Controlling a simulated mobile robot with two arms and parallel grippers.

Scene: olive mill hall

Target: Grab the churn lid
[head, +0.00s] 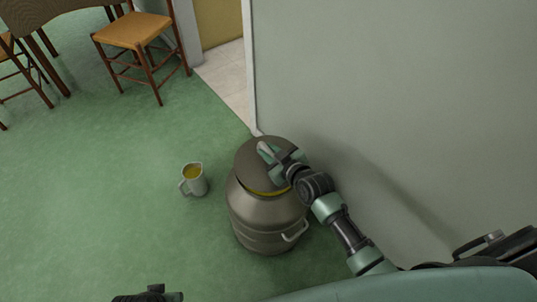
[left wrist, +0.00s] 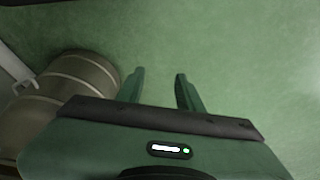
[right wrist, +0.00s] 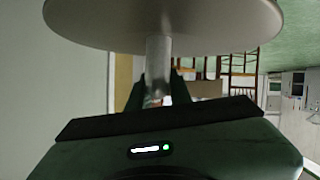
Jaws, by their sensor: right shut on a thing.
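The churn (head: 262,228) is a rounded grey metal can on the green floor against the wall, with a side handle. Its round grey lid (head: 250,165) is over the mouth, and a strip of yellow shows between lid and rim at the front. My right gripper (head: 272,154) is shut on the lid's handle. In the right wrist view the lid (right wrist: 90,25) spans the top, its stem (right wrist: 158,68) between the fingers (right wrist: 157,95). My left gripper (left wrist: 158,80) is open and empty above the floor, with the churn (left wrist: 75,95) at its left.
A grey jug (head: 196,184) with yellow contents stands on the floor left of the churn. The wall (head: 400,90) is close on the right. Wooden chairs (head: 135,35) and a table (head: 50,12) stand at the back left. The floor at left is clear.

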